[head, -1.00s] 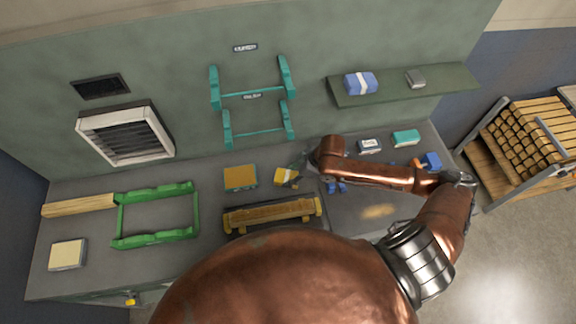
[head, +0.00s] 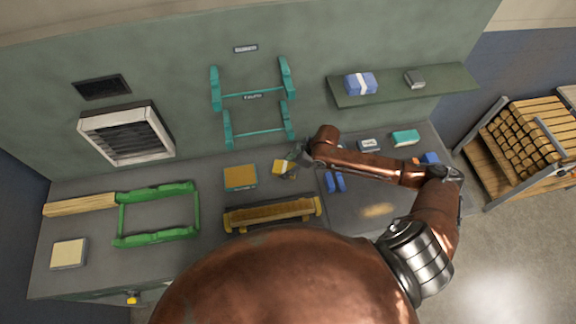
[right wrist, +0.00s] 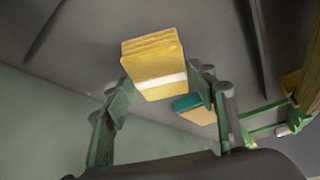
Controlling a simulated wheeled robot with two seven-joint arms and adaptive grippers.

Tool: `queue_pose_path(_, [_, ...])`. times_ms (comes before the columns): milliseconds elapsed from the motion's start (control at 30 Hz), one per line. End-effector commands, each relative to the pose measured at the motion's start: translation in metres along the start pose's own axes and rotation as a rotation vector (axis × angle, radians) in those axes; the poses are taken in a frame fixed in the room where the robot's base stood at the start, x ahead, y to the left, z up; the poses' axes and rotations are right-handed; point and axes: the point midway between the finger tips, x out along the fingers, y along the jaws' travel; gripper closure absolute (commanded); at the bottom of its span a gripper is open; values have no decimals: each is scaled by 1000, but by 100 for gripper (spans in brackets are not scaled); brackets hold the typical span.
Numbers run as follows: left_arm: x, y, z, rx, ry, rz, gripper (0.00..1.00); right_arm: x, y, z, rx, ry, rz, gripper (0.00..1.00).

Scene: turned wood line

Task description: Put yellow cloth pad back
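The yellow cloth pad (head: 280,166) is a small stacked block with a white band. My left gripper is not in view.
A yellow cradle with a wooden piece (head: 272,213) is in front. A green frame (head: 158,232) and a cream block (head: 68,253) are at left. Teal brackets (head: 256,130) hang on the wall. A shelf (head: 440,84) holds a blue banded pad (head: 361,84).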

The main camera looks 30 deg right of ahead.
Motion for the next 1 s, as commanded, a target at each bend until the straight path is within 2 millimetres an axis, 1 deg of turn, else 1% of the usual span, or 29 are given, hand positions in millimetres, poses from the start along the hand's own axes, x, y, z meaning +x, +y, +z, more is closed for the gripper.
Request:
queue_pose_path(33, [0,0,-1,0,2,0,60,0,0,0,0,0,0,43])
queue_pose_path(133, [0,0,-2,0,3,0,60,0,0,0,0,0,0,37])
queue_pose_path(367, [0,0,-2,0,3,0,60,0,0,0,0,0,0,37])
queue_pose_path(467, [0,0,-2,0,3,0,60,-4,1,0,0,0,1,37])
queue_pose_path(567, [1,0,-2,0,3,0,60,-15,1,0,-1,0,2,37])
queue_pose_path(667, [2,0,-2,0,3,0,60,-34,1,1,-3,-2,3,37])
queue_pose_path(900, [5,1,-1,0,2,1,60,-84,1,1,-1,-3,3,37])
queue_pose_path(1000, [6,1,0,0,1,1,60,-101,0,0,-2,-3,2,37])
